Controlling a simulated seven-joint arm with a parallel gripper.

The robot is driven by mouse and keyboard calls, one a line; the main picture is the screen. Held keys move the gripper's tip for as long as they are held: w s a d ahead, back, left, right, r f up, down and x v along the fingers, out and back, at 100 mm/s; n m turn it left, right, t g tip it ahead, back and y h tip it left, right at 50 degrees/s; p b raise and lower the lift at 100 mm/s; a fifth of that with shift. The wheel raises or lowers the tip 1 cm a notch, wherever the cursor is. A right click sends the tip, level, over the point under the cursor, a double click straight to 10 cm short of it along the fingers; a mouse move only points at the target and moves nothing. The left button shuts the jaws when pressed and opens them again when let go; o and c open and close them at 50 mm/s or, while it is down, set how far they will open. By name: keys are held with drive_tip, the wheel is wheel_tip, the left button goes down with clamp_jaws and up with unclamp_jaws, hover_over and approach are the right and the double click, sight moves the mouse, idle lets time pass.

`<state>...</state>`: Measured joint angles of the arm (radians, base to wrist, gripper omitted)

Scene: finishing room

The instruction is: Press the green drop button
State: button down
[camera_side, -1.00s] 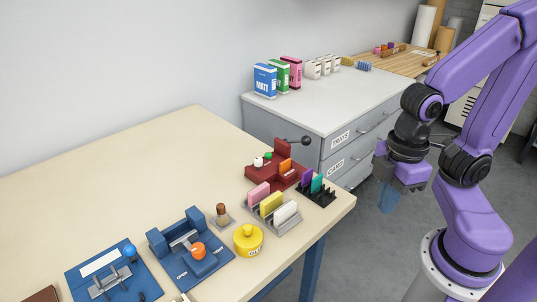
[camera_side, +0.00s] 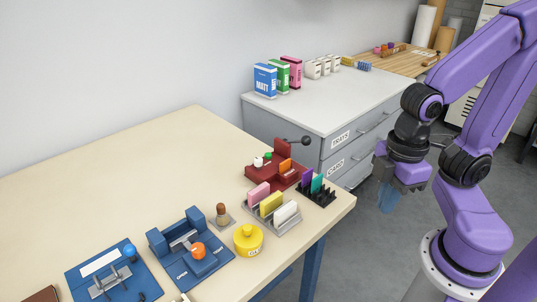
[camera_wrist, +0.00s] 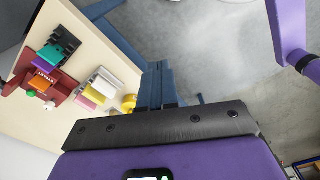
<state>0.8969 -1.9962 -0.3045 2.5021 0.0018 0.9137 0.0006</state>
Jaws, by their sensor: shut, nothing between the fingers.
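The green button (camera_side: 267,156) is a small round knob on a dark red device (camera_side: 262,180) near the table's right end, between a white knob (camera_side: 258,162) and an orange card (camera_side: 285,165). In the wrist view the green button (camera_wrist: 31,93) shows at the far left on the red device (camera_wrist: 53,98). My gripper (camera_side: 386,209) is shut and empty, its blue fingers pointing down over the floor, right of the table and well apart from the button. The fingers also show in the wrist view (camera_wrist: 158,66).
A black-knobbed lever (camera_side: 304,140) sticks out from the red device. A black rack (camera_side: 318,198) and a grey card rack (camera_side: 287,223) stand before it, with a yellow pot (camera_side: 248,240) nearby. A grey drawer cabinet (camera_side: 325,105) stands behind the table. Open floor lies under my gripper.

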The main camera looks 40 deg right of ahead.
drive_tip(key=w+a+m+t+y, duration=0.1)
drive_tip(key=w+a+m, duration=0.15)
drive_tip(key=w, duration=0.35)
drive_tip(key=w+a+m+t, duration=0.1)
drive_tip(key=w+m, duration=0.3)
drive_tip(key=w, duration=0.2)
drive_tip(key=m+t, duration=0.7)
drive_tip(key=m, duration=0.7)
hover_over(271, 155)
wheel_tip(271, 155, down, 4)
drive_tip(key=shift+f, duration=0.25)
drive_tip(key=shift+f, duration=4.45)
drive_tip(key=shift+f, duration=0.2)
drive_tip(key=shift+f, duration=0.2)
